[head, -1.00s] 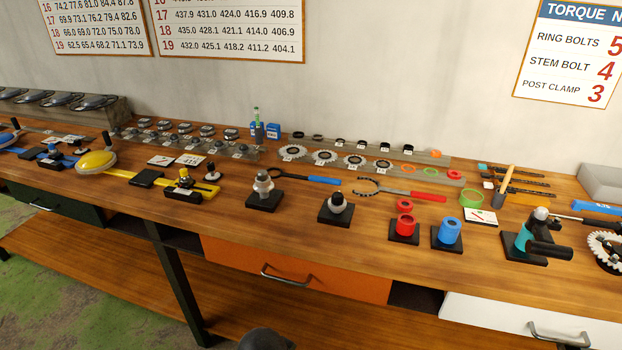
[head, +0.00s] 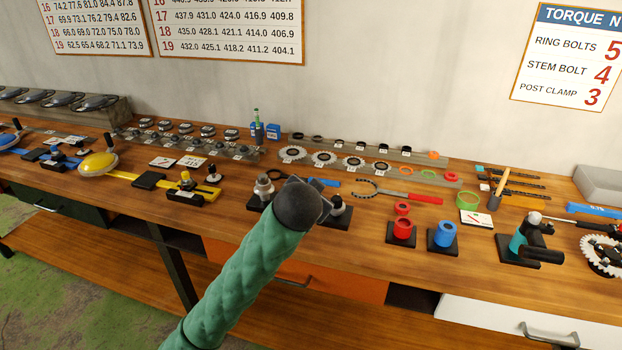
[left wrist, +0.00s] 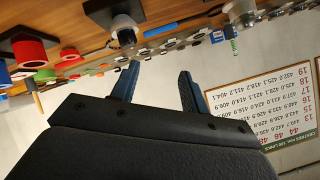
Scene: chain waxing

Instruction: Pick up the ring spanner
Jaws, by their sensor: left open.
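The ring spanner, with a blue handle (head: 324,182) and a dark ring (head: 274,173), lies flat on the wooden bench. My left arm partly covers its middle in the head view. My left gripper (head: 305,190) hangs over the bench in front of the spanner, its fingers hidden in the head view. In the left wrist view my left gripper (left wrist: 160,87) shows two blue-grey fingers spread apart with nothing between them. The spanner's blue handle (left wrist: 163,29) shows there beyond the fingertips, apart from them. My right gripper is not in view.
Two black-based fittings, one left (head: 264,188) and one right (head: 337,207), stand close beside my left gripper. A red-handled chain tool (head: 410,196) lies to the right. Red (head: 402,229) and blue (head: 444,234) cylinders stand nearer the front edge. Sprockets (head: 323,158) line the back.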

